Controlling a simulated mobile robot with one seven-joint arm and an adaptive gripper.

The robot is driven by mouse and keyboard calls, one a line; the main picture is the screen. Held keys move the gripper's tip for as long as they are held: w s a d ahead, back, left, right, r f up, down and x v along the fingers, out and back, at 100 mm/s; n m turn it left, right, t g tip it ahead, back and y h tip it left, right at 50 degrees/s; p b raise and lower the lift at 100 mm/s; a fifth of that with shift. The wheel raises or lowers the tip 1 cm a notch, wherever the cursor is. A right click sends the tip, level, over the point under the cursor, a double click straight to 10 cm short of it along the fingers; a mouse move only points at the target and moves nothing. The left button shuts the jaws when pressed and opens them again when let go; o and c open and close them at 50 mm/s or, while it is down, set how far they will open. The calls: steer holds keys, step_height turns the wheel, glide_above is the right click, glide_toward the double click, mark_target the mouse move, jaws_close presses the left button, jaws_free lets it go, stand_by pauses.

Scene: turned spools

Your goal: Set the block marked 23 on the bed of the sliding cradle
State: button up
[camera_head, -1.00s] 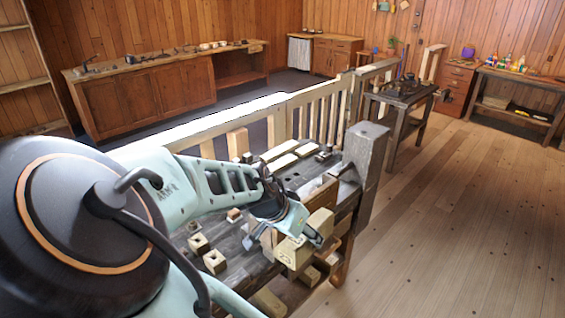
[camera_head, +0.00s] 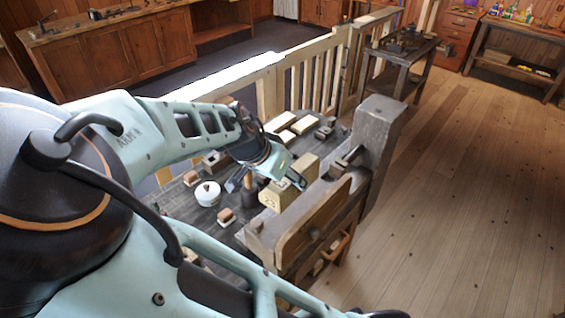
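My gripper (camera_head: 274,178) hangs over the near end of a dark workbench (camera_head: 240,230), pointing down to the right. Its fingers straddle a tan wooden block (camera_head: 273,197), and it looks shut on it. More tan wood (camera_head: 306,163) shows just behind the fingers; I cannot tell whether it is the same block. No number is readable, so I cannot confirm the mark 23. A wooden vise-like assembly (camera_head: 313,222) with a thick grey post (camera_head: 378,130) stands at the bench's right end. I cannot tell for certain which part is the sliding cradle.
A white lidded pot (camera_head: 208,194), a dark upright peg (camera_head: 250,189) and small blocks (camera_head: 226,216) stand left of the gripper. Pale slats (camera_head: 280,122) lie at the back of the bench. A wooden railing (camera_head: 320,85) runs behind. The floor at right is clear.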

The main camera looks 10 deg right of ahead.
steer(key=shift+s+f, duration=0.15)
steer(key=shift+f, duration=0.75)
steer(key=shift+f+b, duration=0.6)
steer(key=shift+f, duration=0.85)
step_height(320, 180, down, 5)
steer(key=b, duration=0.5)
steer(key=shift+r+b, duration=0.1)
steer(key=shift+b, duration=0.25)
steer(key=shift+f+b, duration=1.4)
steer(key=shift+f, duration=1.05)
steer(key=shift+p, duration=0.4)
steer(key=o, duration=1.8)
steer(key=shift+f, duration=0.1)
